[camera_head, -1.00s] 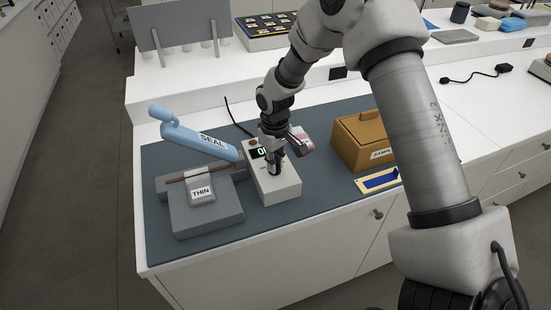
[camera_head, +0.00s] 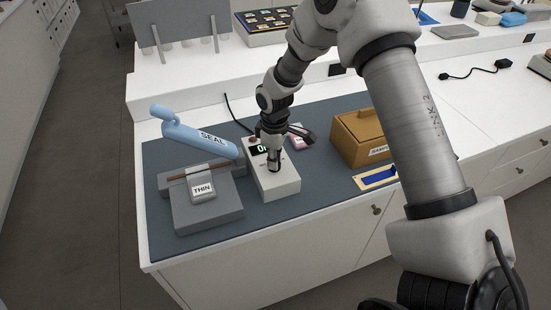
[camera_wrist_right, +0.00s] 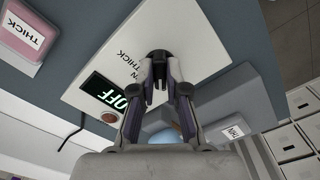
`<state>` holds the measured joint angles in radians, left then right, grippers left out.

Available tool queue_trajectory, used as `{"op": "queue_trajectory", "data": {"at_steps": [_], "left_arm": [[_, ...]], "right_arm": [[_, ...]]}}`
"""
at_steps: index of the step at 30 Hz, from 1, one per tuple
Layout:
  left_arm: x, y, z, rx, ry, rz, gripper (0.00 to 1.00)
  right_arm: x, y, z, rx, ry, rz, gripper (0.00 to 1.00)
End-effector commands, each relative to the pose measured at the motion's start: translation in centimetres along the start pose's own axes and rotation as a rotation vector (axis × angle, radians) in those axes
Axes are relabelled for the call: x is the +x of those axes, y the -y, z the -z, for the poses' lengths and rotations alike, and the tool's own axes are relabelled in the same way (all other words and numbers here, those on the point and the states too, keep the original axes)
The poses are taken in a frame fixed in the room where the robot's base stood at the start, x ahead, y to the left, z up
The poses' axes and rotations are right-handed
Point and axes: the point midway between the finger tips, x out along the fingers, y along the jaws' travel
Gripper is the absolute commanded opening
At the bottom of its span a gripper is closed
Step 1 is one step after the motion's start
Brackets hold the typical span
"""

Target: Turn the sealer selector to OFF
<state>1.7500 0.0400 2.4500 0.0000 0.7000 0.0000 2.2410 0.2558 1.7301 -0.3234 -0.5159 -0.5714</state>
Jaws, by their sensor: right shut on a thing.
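The white selector box (camera_head: 278,186) stands on the dark mat beside the grey sealer (camera_head: 206,215), which has a raised blue arm marked SEAL (camera_head: 195,138). In the right wrist view the box's display (camera_wrist_right: 108,96) reads OFF in green; in the head view only its left part shows. My right gripper (camera_head: 273,167) points down onto the box top. In the wrist view its fingers (camera_wrist_right: 158,85) are shut on the dark selector knob (camera_wrist_right: 157,55), which they largely hide. THICK is printed on the box near it; other lettering is partly covered. My left gripper is not in view.
A grey piece marked THIN (camera_head: 202,190) lies on the sealer's front. A pink piece marked THICK (camera_wrist_right: 30,28) lies behind the box. A brown lidded box (camera_head: 358,140) and a blue strip in a cream frame (camera_head: 377,178) stand to the right. A cable runs behind.

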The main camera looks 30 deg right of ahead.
Motion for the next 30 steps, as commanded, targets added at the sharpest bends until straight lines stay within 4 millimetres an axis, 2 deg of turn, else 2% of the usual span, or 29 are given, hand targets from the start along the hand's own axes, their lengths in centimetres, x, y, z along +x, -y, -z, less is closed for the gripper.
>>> {"op": "queue_trajectory", "data": {"at_steps": [6,7,9,20,23,30], "left_arm": [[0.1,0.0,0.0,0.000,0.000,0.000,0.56],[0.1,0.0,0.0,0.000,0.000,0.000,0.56],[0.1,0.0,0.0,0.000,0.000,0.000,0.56],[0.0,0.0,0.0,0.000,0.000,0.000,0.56],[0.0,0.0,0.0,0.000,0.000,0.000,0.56],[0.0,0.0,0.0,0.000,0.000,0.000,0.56]], "right_arm": [[0.3,0.1,-0.1,-0.001,0.003,0.003,0.00],[0.3,0.1,-0.1,-0.001,0.003,0.003,0.17],[0.2,0.1,-0.1,-0.001,0.003,0.002,0.39],[-0.4,0.0,0.0,0.000,0.000,0.000,0.39],[-1.9,0.0,0.1,0.000,-0.001,-0.001,0.39],[-8.0,0.0,0.3,0.000,-0.001,-0.001,0.39]]}}
